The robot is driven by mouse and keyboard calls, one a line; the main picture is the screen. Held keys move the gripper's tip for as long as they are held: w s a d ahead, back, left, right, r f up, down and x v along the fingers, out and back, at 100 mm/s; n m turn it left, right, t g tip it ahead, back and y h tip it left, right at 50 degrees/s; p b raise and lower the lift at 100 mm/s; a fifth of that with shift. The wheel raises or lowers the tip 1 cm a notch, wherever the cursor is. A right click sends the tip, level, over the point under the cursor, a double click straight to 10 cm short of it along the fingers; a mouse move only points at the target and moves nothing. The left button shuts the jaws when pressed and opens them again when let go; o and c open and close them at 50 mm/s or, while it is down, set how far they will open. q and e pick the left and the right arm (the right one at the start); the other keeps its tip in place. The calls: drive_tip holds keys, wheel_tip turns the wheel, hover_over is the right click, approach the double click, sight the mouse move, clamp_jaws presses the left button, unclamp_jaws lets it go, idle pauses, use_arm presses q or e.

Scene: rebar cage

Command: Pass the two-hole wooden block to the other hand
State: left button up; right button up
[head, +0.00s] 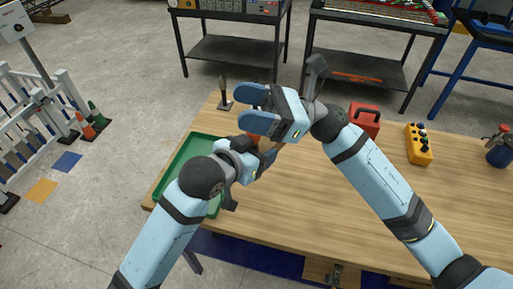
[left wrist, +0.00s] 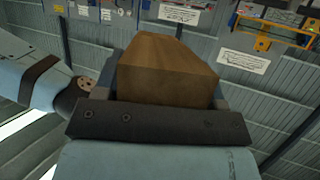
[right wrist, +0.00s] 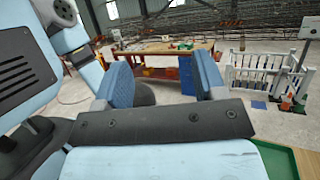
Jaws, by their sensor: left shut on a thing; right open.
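The wooden block (left wrist: 165,75) fills the space between my left gripper's fingers in the left wrist view. Its plain brown faces show, and its holes are not visible. My left gripper (head: 268,158) is shut on it, over the table's left part. In the head view the block is mostly hidden by the two grippers. My right gripper (head: 256,110) is just above and beyond the left one, its blue fingers spread and pointing left. In the right wrist view the right gripper (right wrist: 163,82) is open, with nothing between its fingers.
A green tray (head: 164,182) lies on the wooden table (head: 300,210) at the left, partly under my left arm. A red case (head: 365,116), a yellow button box (head: 419,146) and a blue container (head: 499,154) stand to the right. The table's front middle is clear.

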drive_tip(key=w+d+f+n+t+h, duration=0.1)
drive_tip(key=d+f+n+t+h, duration=0.6)
drive_tip(key=n+t, duration=0.75)
drive_tip(key=d+f+n+t+h, duration=0.5)
drive_tip(key=f+n+t, duration=0.4)
drive_tip(key=n, duration=1.1)
drive_tip(key=s+d+f+m+g+h, duration=0.2)
drive_tip(key=s+f+m, duration=0.3)
drive_tip(key=f, duration=0.4)
drive_tip(key=s+d+f+m+g+h, duration=0.2)
drive_tip(key=s+d+f+m, duration=0.3)
drive_tip(key=f, duration=0.4)
drive_tip(key=s+d+f+m+g+h, duration=0.2)
drive_tip(key=s+d+f+m+g, duration=0.1)
drive_tip(key=f, duration=0.6)
drive_tip(key=s+m+g, duration=0.1)
drive_tip(key=s+m, duration=0.1)
drive_tip(key=m, duration=0.1)
drive_tip(key=shift+s+d+h, duration=0.2)
drive_tip(key=shift+s+h, duration=0.1)
drive_tip(key=shift+h, duration=0.1)
